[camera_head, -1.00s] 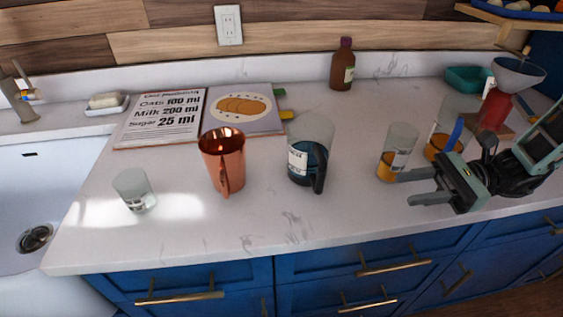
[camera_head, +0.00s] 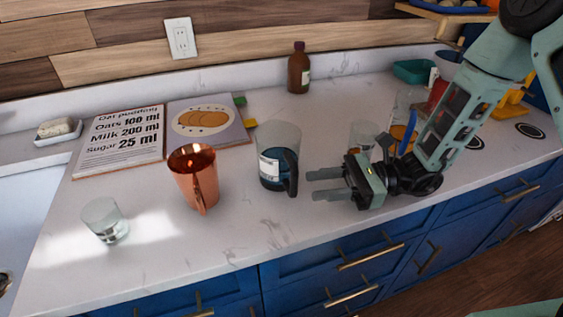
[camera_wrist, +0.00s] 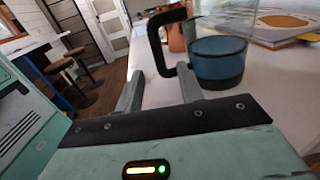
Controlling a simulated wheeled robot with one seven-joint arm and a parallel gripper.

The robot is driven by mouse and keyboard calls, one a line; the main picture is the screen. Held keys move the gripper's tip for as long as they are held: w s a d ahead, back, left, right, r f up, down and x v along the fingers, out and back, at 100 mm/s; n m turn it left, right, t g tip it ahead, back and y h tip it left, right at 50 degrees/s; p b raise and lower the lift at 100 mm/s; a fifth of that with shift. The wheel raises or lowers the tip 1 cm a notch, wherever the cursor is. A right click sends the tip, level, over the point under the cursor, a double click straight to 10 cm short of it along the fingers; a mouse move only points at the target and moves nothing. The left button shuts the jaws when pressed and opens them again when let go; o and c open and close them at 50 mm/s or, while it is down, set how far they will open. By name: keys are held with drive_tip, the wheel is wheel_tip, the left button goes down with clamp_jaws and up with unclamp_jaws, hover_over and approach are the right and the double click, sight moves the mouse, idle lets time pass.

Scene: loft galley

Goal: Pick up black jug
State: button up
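The black jug (camera_head: 277,168) stands upright on the counter, a clear vessel with dark blue contents, a white label and a black handle on its right side. It also shows in the wrist view (camera_wrist: 219,61), with its black handle ahead of my fingers. My gripper (camera_head: 318,184) is just right of the jug in the head view, fingers pointing left toward the handle. The fingers are apart with nothing between them, and the gripper (camera_wrist: 159,92) looks open in the wrist view. I cannot tell whether a fingertip touches the handle.
A copper mug (camera_head: 196,178) stands left of the jug, with a small glass (camera_head: 104,220) farther left. An open recipe book (camera_head: 120,142) and a brown bottle (camera_head: 299,68) are behind. Glasses with orange contents (camera_head: 363,138) stand behind my gripper. The counter's front is clear.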

sight(293, 194)
drive_tip(key=a, duration=0.4)
drive_tip(key=a+p, duration=0.1)
drive_tip(key=a, duration=0.1)
drive_tip(key=shift+s, duration=0.25)
clamp_jaws()
